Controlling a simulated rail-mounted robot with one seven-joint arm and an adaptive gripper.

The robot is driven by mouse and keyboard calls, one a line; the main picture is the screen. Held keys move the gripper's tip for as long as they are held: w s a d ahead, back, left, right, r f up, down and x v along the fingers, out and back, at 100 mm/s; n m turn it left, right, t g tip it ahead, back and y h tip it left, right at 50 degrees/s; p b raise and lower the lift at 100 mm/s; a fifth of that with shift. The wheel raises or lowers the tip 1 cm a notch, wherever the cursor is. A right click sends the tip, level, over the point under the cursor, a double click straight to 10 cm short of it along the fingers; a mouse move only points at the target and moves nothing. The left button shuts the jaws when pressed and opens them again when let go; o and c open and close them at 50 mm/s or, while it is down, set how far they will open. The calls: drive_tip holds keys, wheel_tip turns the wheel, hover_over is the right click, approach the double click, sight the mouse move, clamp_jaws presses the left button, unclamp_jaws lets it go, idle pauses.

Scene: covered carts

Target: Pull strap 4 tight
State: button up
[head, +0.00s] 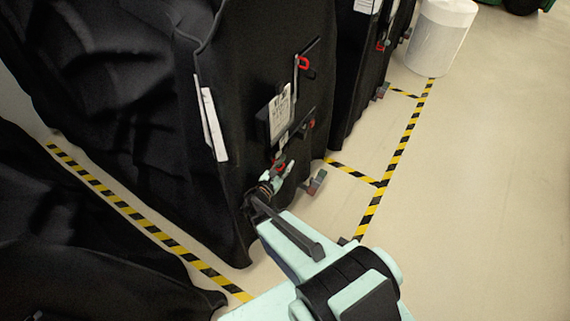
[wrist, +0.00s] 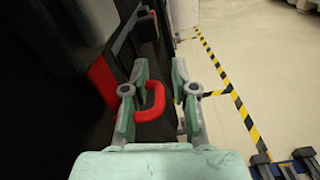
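A cart under a black cover (head: 130,70) stands on the left in the head view. Its side carries red loop handles: an upper one (head: 303,62), a middle one (head: 311,123) and a lower one (head: 279,167). I cannot tell from any marking which is strap 4. My gripper (head: 276,178) is at the lower loop, partly hiding it. In the wrist view my gripper (wrist: 160,72) is open, with a red loop (wrist: 157,101) between its fingers. The loop is close to the left finger; I cannot tell whether they touch. The right finger is apart from it.
A paper sheet on a dark holder (head: 279,112) and a white label (head: 212,124) hang on the cover. Another covered cart (head: 358,75) stands behind, with a white cylinder (head: 440,38) beyond. Yellow-black tape (head: 403,143) marks the floor. The floor at right is clear.

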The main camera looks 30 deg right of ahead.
clamp_jaws()
wheel_tip(320, 180, down, 11)
drive_tip(key=b, duration=0.9)
drive_tip(key=shift+r, duration=0.1)
drive_tip(key=shift+o, duration=2.4)
unclamp_jaws()
drive_tip(key=shift+a, duration=0.1)
drive_tip(key=v, duration=1.1)
drive_tip(key=shift+s+a, duration=0.25)
drive_tip(key=shift+a, duration=0.05)
